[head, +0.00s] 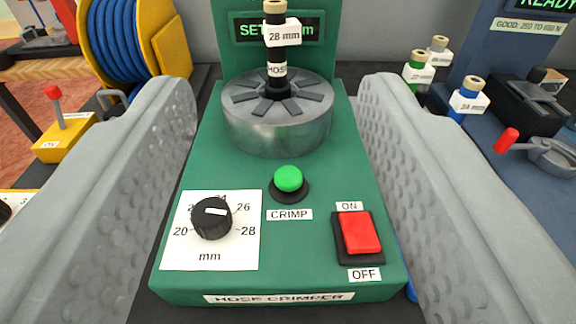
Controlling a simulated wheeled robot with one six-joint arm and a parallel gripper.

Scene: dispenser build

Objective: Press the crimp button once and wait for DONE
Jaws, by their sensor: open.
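The green crimp button (288,179) stands on a black base in the middle of the green hose crimper (330,280), above a CRIMP label. My gripper (278,200) is open, with one grey finger at each side of the crimper and nothing between them touching the button. The hose stands upright in the metal crimp head (277,125). I cannot read DONE on the display.
A dial (212,218) on a mm scale and a red ON/OFF rocker switch (360,232) sit on the crimper's front. A blue hose reel (120,40) and a yellow box with a red lever (62,135) are left. Several tagged fittings and a blue machine (510,60) showing READY are right.

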